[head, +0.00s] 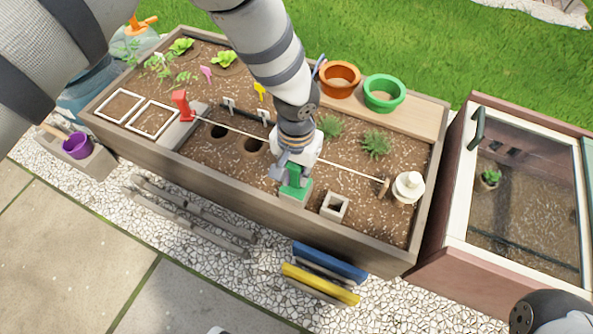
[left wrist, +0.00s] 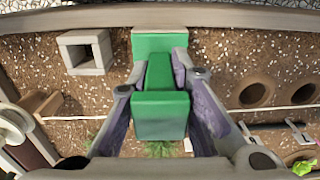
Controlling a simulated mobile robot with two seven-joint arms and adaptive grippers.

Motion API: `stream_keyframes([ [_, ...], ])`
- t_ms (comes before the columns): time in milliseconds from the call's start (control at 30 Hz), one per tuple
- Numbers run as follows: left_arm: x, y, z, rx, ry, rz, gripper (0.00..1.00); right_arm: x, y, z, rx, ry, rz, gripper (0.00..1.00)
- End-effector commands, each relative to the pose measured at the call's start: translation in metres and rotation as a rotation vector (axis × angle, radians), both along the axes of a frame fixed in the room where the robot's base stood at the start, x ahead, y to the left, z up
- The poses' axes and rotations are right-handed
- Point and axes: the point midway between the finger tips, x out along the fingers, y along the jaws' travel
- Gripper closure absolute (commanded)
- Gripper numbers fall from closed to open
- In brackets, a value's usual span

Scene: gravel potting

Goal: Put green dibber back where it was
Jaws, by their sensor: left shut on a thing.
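The green dibber (left wrist: 160,112) shows in the left wrist view as a green block and bar between the two fingers. My left gripper (head: 291,176) is shut on it at the front part of the planter. Below the grip a wider green block (head: 296,192) stands by the front wall; it also shows in the left wrist view (left wrist: 160,42). I cannot tell whether this block is part of the dibber or a separate holder. The dibber's lower end is hidden. My right gripper is not in view.
A grey hollow square block (head: 334,206) stands close to the right. Two holes lie in the soil to the left, one here (head: 254,147). A string (head: 345,173) crosses the bed. A red dibber-like tool (head: 182,102) stands at left, a white stacked object (head: 408,187) at right.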

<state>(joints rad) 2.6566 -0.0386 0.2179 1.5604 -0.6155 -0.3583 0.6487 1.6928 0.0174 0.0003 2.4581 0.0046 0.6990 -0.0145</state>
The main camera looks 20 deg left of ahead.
Motion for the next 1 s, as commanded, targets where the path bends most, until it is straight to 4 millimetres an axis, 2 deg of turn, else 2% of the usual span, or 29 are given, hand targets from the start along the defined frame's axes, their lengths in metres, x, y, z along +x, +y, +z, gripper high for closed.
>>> stream_keyframes([
  [33,0.000,0.000,-0.001,0.000,0.000,0.000,0.80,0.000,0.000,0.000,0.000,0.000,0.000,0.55],
  [100,0.000,0.000,-0.001,0.000,0.000,0.000,0.64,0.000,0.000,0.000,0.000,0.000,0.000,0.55],
  [133,0.000,0.000,-0.001,0.000,0.000,0.000,0.62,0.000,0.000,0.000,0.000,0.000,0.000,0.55],
  [367,0.000,0.000,-0.001,0.000,0.000,0.000,0.62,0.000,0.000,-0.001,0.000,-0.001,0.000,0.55],
  [467,0.000,0.000,0.005,0.000,-0.001,0.000,0.62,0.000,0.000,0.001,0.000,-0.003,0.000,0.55],
  [800,0.000,0.000,0.097,0.001,-0.007,0.001,0.62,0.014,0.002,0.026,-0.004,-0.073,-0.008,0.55],
  [900,0.000,-0.001,0.114,0.000,-0.005,0.000,0.62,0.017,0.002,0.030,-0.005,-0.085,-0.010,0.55],
  [1000,-0.001,-0.001,0.122,0.000,-0.001,0.000,0.62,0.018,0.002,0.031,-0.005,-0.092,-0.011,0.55],
])
